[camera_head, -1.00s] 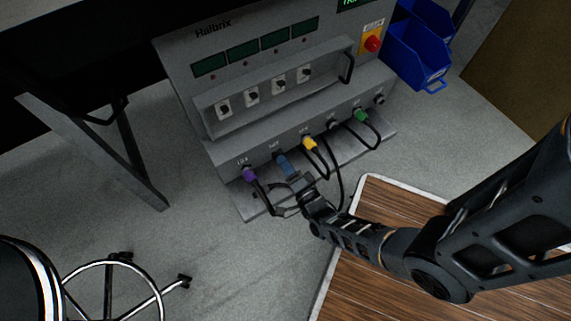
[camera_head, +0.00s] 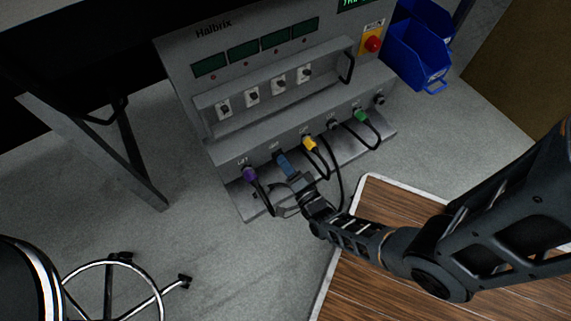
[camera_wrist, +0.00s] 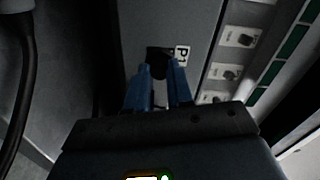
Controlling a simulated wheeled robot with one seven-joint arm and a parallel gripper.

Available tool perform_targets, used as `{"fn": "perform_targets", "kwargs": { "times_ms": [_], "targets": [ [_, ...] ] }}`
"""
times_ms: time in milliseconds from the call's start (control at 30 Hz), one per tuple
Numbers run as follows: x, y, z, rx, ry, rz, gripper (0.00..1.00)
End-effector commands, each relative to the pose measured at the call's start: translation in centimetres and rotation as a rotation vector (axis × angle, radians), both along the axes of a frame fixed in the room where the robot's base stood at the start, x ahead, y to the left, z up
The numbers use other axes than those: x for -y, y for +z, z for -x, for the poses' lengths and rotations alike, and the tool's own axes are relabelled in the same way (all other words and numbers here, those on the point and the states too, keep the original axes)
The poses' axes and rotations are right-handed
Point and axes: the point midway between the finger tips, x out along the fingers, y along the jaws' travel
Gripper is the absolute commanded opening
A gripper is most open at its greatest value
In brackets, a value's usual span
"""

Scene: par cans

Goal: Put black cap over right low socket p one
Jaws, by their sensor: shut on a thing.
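My gripper (camera_head: 283,164) has blue fingertips and reaches the lower front of the grey Halbrix machine, between the purple plug and the yellow plug. In the wrist view my gripper (camera_wrist: 160,82) is shut on the black cap (camera_wrist: 158,67), a small dark round piece between the fingertips. The cap is against or just before the panel at the socket marked P1 (camera_wrist: 183,56). The socket itself is hidden behind the cap and fingertips. I cannot tell how far the cap is seated.
The purple plug (camera_head: 249,174), yellow plug (camera_head: 309,143) and green plug (camera_head: 361,116) sit in the same row, with black cables looping down near my gripper. A ledge runs below. Blue bins (camera_head: 418,55) stand at the right. The floor at left is partly clear.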

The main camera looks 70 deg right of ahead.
Motion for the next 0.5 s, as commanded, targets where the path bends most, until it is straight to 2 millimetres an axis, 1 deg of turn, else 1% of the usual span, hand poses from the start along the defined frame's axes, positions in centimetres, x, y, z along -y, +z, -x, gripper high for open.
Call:
{"fn": "perform_targets", "kwargs": {
  "times_ms": [500],
  "targets": [
    [0.41,0.00,-0.58,0.000,0.000,0.000,0.00]
  ]
}}
